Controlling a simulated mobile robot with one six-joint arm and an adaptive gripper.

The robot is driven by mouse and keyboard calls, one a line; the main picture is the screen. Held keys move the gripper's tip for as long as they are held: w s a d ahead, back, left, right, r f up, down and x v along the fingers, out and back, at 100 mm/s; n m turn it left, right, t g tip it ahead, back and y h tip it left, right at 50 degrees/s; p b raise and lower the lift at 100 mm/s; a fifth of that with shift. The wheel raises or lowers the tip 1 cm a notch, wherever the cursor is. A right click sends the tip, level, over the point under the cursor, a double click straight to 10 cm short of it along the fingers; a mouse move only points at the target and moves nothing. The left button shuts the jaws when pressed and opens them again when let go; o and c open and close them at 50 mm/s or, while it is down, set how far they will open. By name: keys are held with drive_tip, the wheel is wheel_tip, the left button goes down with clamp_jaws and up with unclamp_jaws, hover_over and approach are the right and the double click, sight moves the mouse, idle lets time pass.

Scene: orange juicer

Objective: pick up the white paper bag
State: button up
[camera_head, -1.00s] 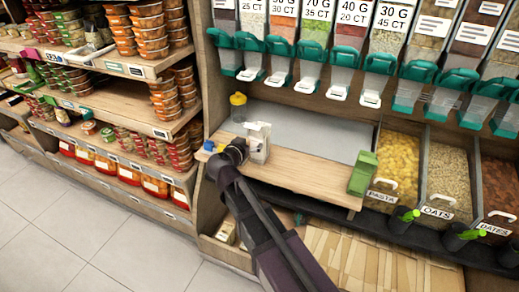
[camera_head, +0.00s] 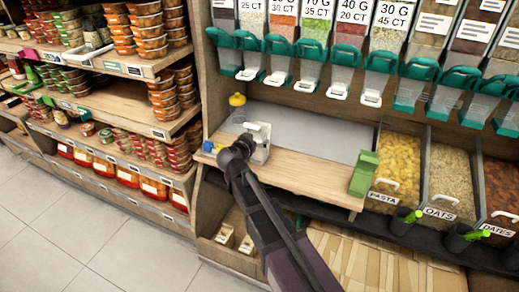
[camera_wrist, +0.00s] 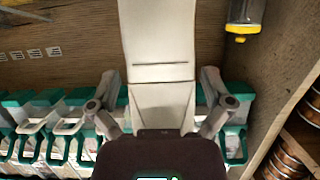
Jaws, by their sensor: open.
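The white paper bag (camera_head: 259,138) stands upright on the wooden shelf board (camera_head: 300,172). My gripper (camera_head: 242,148) is close in front of it and hides part of its left side in the head view. In the wrist view the bag (camera_wrist: 157,40) fills the upper middle, with a dark slit line across its face. My gripper (camera_wrist: 160,97) is open, with one finger on each side of the bag's lower part. I cannot tell whether either finger touches it.
A yellow-lidded clear container (camera_head: 237,107) stands behind the bag, and a small blue and yellow item (camera_head: 210,147) lies to its left. A green box (camera_head: 363,174) stands at the board's right end. Teal dispensers (camera_head: 280,58) hang above. The board between bag and green box is clear.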

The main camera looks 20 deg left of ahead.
drive_tip(key=shift+x, duration=1.15)
drive_tip(key=c, duration=0.5)
